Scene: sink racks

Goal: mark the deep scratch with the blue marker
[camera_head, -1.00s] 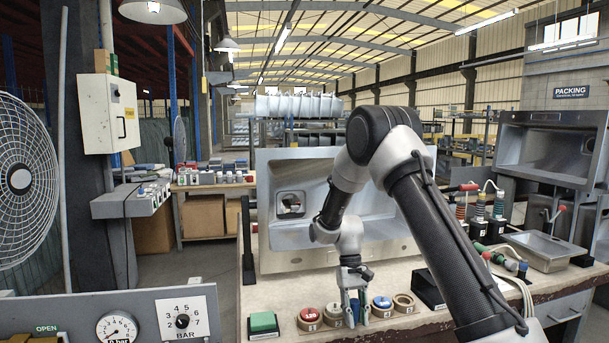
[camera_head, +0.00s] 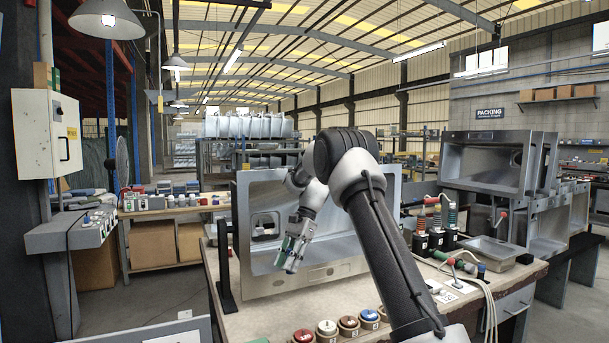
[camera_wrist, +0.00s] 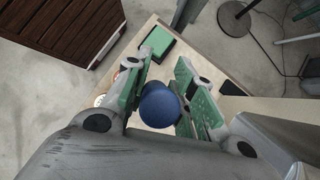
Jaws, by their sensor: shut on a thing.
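My gripper (camera_head: 292,256) is raised in front of the lower left of an upright steel sink (camera_head: 262,284). In the wrist view, my gripper's green-padded fingers (camera_wrist: 160,112) are shut on a blue, round-ended thing (camera_wrist: 158,104), which looks like the blue marker. Its tip is hidden. The sink stands on its edge on the bench, its basin facing me, with a square opening at left. I cannot make out any scratch on the steel.
Round holders with a red cap (camera_head: 303,335), a pale cap (camera_head: 327,327) and a blue cap (camera_head: 369,316) line the bench's front edge. A green block (camera_wrist: 157,42) lies at a corner. Cables and a tray (camera_head: 492,250) are at right.

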